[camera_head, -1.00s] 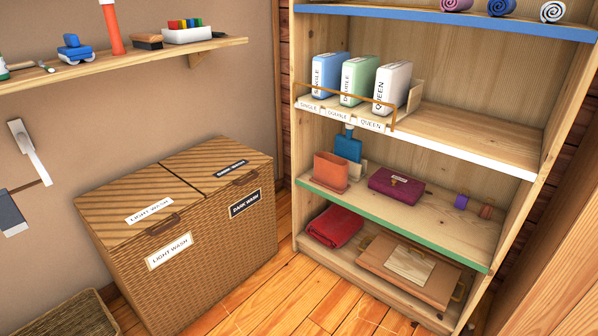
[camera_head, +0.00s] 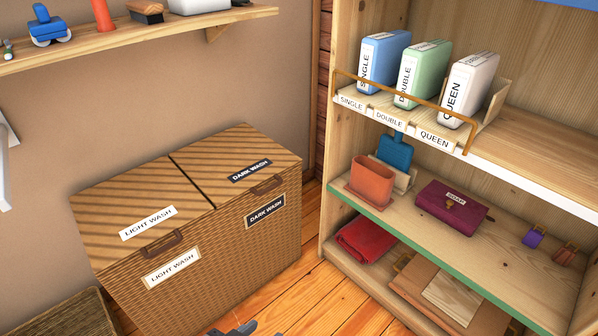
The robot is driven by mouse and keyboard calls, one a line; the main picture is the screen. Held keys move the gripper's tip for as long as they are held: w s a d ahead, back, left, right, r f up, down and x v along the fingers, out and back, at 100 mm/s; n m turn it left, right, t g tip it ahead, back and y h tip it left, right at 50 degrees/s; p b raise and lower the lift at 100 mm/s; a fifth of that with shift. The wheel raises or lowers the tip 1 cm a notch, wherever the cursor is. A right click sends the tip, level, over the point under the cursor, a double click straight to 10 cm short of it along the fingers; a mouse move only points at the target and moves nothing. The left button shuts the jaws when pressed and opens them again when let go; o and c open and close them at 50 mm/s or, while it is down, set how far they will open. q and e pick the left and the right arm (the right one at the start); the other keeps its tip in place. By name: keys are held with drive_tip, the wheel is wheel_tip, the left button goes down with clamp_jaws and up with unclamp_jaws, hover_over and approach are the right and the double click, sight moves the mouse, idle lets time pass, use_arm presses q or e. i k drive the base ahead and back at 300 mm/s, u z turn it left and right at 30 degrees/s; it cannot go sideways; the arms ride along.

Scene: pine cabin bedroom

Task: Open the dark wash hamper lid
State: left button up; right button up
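The wicker hamper stands against the wall, left of the shelf unit, with two striped lids side by side. The dark wash lid (camera_head: 222,157) is on the right, lies closed and has a brown handle (camera_head: 267,187) at its front edge. Black "DARK WASH" labels are on its top and on the front below. The light wash lid (camera_head: 125,200) on the left is also closed. A small dark grey piece, apparently my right gripper (camera_head: 236,329), shows at the bottom edge, below the hamper and apart from the lid; its fingers cannot be made out. My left gripper is not in view.
The shelf unit (camera_head: 342,205) at right holds storage boxes, an orange pot (camera_head: 372,181), a purple case (camera_head: 452,208) and a red cloth (camera_head: 366,239). A wall shelf (camera_head: 130,38) is above the hamper. A basket (camera_head: 72,318) is at lower left. Wood floor (camera_head: 292,290) shows in front.

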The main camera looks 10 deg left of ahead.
sight(225, 166)
drive_tip(key=u, duration=0.35)
drive_tip(key=i, duration=0.95)
drive_tip(key=u, duration=1.2)
drive_tip(key=i, duration=0.3)
drive_tip(key=u, duration=0.15)
